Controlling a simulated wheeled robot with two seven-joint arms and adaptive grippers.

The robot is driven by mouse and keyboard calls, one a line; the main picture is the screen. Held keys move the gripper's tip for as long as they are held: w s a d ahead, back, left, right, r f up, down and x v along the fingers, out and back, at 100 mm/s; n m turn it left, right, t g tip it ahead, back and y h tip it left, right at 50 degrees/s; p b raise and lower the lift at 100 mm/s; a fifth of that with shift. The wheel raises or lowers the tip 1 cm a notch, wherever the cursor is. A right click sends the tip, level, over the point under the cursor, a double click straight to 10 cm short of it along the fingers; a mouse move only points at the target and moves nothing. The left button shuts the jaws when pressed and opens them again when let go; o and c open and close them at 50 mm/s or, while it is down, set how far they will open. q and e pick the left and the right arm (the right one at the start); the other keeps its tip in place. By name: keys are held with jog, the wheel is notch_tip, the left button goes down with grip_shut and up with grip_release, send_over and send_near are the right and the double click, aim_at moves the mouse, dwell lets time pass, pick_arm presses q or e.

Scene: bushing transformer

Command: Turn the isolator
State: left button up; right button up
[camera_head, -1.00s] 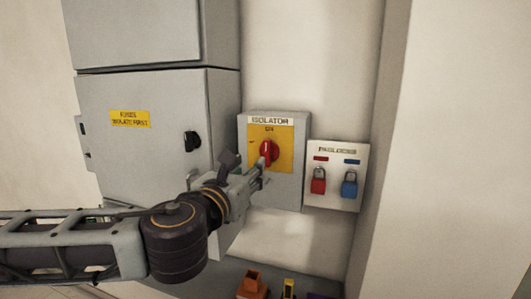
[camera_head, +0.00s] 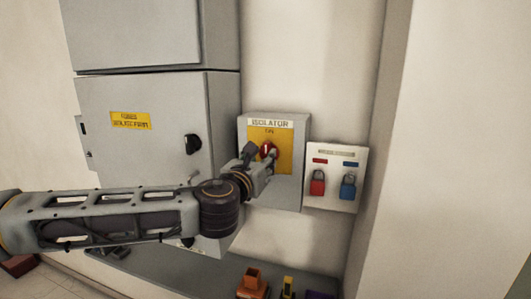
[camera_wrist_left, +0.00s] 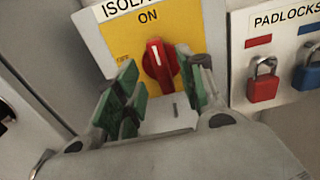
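The isolator box (camera_head: 292,180) is grey with a yellow plate (camera_head: 286,142) and is mounted on the wall. Its red knob (camera_head: 267,147) shows in the head view partly behind my gripper. In the left wrist view the red knob (camera_wrist_left: 160,66) has its white mark toward the word ON. My left gripper (camera_head: 262,153) is open at the knob. In the wrist view its green-padded fingers (camera_wrist_left: 157,70) stand on either side of the knob. A gap shows on the left side; whether the right finger touches I cannot tell. My right gripper is not in view.
A padlock board (camera_head: 337,155) with a red padlock (camera_head: 318,184) and a blue padlock (camera_head: 349,187) hangs just right of the isolator. A grey cabinet (camera_head: 150,160) stands at the left. Below, a grey shelf (camera_head: 205,275) carries an orange item (camera_head: 252,282) and other small items.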

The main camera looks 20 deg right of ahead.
aim_at(266, 154)
pick_arm(q)
jog(key=shift+p+x, duration=0.5)
jog(key=shift+x, duration=1.55)
grip_shut()
